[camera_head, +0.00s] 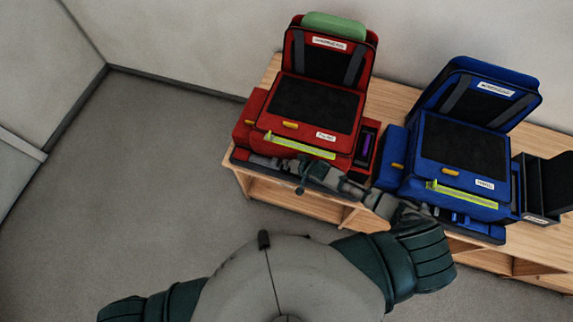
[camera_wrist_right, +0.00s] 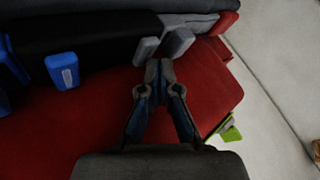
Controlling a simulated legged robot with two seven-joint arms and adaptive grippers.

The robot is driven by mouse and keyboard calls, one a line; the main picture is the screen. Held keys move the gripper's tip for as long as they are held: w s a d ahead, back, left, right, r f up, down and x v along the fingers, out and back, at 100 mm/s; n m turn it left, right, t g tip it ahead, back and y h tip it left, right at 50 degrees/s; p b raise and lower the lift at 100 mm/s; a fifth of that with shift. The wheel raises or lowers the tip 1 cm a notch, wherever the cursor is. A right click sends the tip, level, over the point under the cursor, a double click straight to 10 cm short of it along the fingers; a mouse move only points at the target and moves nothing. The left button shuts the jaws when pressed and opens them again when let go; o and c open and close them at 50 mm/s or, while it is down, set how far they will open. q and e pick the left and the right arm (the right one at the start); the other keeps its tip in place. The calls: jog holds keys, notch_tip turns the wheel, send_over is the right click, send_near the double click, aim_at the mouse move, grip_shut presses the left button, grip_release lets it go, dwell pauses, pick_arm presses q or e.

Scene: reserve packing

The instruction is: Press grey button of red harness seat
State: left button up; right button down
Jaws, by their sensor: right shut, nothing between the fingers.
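The red harness seat (camera_head: 345,118) stands on the left part of the wooden bench, its back raised and a green pad on top. My right arm reaches left across its front edge. The right gripper (camera_head: 262,161) is low at the seat's front, small and partly merged with dark parts there. In the right wrist view, the right gripper (camera_wrist_right: 159,68) is shut and empty over a red surface (camera_wrist_right: 80,130). Two grey blocks (camera_wrist_right: 147,48) (camera_wrist_right: 178,42) lie just beyond its fingertips; I cannot tell which is the button or whether there is contact. My left gripper is out of view.
A blue harness seat (camera_head: 490,195) stands to the right on the same wooden bench (camera_head: 400,98), with a black box (camera_head: 547,185) beside it. A blue tab (camera_wrist_right: 63,72) shows in the wrist view. Grey floor (camera_head: 140,170) on the left is clear.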

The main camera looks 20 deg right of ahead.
jog(key=shift+f, duration=0.45)
dwell(0.7)
jog(key=shift+r, duration=0.1)
jog(key=shift+r+p, duration=0.8)
notch_tip(320, 180, up, 5)
jog(key=p, duration=0.5)
jog(key=shift+r, duration=0.1)
dwell(0.8)
